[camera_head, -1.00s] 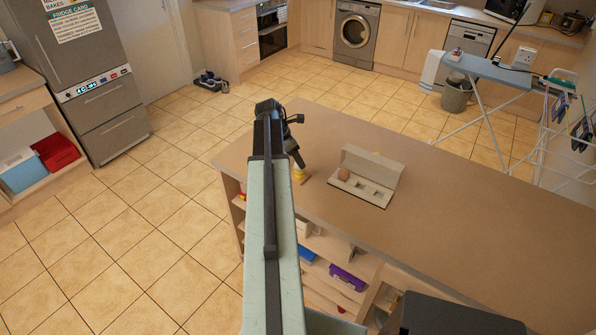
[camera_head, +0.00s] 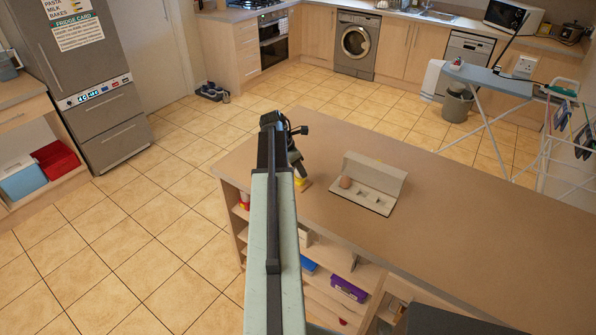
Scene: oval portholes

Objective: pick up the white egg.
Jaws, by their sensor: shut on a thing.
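My gripper (camera_head: 299,177) is low over the left end of the brown counter, partly hidden behind my arm. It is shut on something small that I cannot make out. A small yellow thing (camera_head: 304,185) shows on the counter right by the fingertips. I cannot make out the white egg in this view; my arm and gripper may hide it. An open grey egg carton (camera_head: 377,200) lies to the right of the gripper, lid raised at the back. The other hollows look empty.
The counter (camera_head: 470,240) is bare to the right of the carton. Shelves with a purple box (camera_head: 348,289) are below its front edge. An ironing board (camera_head: 490,80) stands behind it at the right. Tiled floor (camera_head: 150,230) is clear at the left.

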